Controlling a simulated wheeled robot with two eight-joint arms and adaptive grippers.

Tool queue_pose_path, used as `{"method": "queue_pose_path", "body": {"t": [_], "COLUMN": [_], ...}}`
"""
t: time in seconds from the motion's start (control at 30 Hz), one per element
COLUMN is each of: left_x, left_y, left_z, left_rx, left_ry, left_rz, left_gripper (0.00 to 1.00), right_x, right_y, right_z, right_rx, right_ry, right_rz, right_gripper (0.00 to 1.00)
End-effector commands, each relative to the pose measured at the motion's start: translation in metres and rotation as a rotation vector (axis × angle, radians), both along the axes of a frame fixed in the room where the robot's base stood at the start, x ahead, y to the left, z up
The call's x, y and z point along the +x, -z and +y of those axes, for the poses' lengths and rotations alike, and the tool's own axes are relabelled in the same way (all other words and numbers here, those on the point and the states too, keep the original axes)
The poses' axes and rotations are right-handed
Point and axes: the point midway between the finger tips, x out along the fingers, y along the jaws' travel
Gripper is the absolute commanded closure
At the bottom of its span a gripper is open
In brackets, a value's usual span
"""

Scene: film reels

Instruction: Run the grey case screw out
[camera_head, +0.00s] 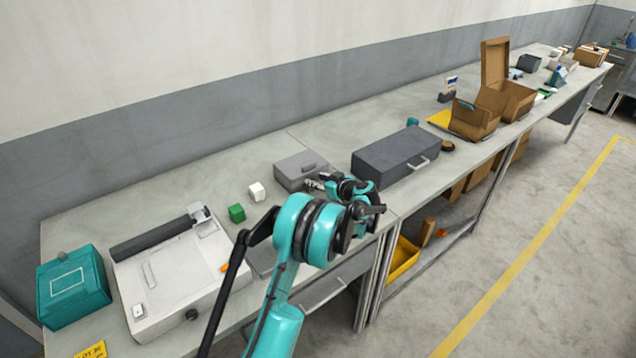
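A small light grey case (291,172) stands on the bench at the middle, with a low raised piece on its top. A larger dark grey case (385,160) with a pale handle (419,163) stands just right of it. I cannot make out a screw on either one. My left arm reaches up from the bottom in teal and black. My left gripper (316,184) is at the front right edge of the light grey case, close to it. Whether it touches cannot be told. Its fingers are too small and partly hidden to tell open from shut. My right gripper is out of view.
Open cardboard boxes (473,122) stand farther right. A yellow bin (403,260) sits below.

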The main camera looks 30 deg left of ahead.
Motion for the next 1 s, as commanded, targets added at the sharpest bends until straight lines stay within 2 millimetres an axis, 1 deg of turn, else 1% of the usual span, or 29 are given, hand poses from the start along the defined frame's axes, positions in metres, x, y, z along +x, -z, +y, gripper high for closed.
{"method": "queue_pose_path", "body": {"t": [0.17, 0.2, 0.27, 0.3, 0.33, 0.37, 0.6, 0.67, 0.9, 1.0], "left_x": [0.0, 0.0, 0.0, 0.0, 0.0, 0.0, 0.002, 0.004, 0.01, 0.011], "left_y": [0.0, 0.0, 0.0, 0.0, 0.0, 0.0, 0.0, 0.0, 0.0, -0.001], "left_z": [0.0, 0.0, 0.0, 0.0, 0.0, 0.0, -0.001, -0.001, -0.002, -0.002], "left_rx": [0.0, 0.0, 0.0, 0.0, 0.0, 0.0, -0.001, -0.002, -0.001, 0.0], "left_ry": [0.001, 0.001, 0.001, 0.001, 0.001, 0.001, -0.026, -0.068, -0.303, -0.364], "left_rz": [0.0, 0.0, 0.0, 0.0, 0.0, 0.0, 0.001, 0.001, 0.001, -0.001], "left_gripper": [0.62, 0.65, 0.8, 0.91, 0.99, 1.0, 1.0, 1.0, 1.0, 1.0], "right_x": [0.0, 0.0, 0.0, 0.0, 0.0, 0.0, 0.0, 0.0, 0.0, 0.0], "right_y": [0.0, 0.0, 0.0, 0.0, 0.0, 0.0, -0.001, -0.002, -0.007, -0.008], "right_z": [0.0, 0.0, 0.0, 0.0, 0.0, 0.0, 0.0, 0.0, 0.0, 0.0], "right_rx": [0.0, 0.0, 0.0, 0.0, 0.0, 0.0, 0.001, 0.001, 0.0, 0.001], "right_ry": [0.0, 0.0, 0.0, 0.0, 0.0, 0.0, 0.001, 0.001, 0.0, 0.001], "right_rz": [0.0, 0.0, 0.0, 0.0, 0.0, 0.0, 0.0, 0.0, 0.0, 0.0], "right_gripper": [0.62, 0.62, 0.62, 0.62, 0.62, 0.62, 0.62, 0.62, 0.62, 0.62]}}
